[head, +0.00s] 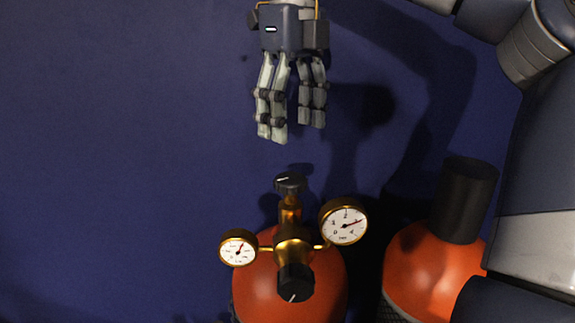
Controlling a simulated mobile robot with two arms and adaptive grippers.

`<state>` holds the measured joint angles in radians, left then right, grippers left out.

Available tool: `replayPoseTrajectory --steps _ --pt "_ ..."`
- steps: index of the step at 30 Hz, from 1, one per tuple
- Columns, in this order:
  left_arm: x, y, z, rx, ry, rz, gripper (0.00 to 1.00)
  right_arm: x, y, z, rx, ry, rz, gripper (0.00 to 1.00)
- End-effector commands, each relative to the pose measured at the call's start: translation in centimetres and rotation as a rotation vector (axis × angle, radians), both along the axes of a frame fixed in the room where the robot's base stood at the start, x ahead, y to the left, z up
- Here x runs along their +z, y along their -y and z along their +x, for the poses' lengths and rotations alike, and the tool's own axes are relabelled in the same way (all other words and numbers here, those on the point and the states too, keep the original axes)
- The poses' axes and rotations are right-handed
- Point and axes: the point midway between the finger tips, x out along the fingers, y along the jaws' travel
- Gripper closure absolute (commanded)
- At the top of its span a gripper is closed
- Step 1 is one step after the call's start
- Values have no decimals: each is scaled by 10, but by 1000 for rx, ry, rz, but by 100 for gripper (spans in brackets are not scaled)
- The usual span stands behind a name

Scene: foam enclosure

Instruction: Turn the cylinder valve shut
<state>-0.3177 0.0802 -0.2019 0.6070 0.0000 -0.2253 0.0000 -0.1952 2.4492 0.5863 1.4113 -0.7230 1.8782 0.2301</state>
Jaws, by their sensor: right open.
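My left gripper is not in view.
Two gauges, a small left one (238,249) and a larger right one (344,222), flank the brass regulator. A second black knob (295,283) is at its front. Another orange cylinder (425,265) with a black cap (464,200) stands at right. The blue wall (120,130) at left is clear.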

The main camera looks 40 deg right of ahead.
Motion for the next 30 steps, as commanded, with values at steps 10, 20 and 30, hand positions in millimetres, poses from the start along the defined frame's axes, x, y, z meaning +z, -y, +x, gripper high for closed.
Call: replayPoseTrajectory --steps 10,20,30 --pt "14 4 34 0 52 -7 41 -53 0 -1 2 -3 3 36" --pt "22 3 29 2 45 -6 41 -86 0 0 2 -2 1 36" --pt "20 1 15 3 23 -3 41 -89 0 0 1 -1 1 38"
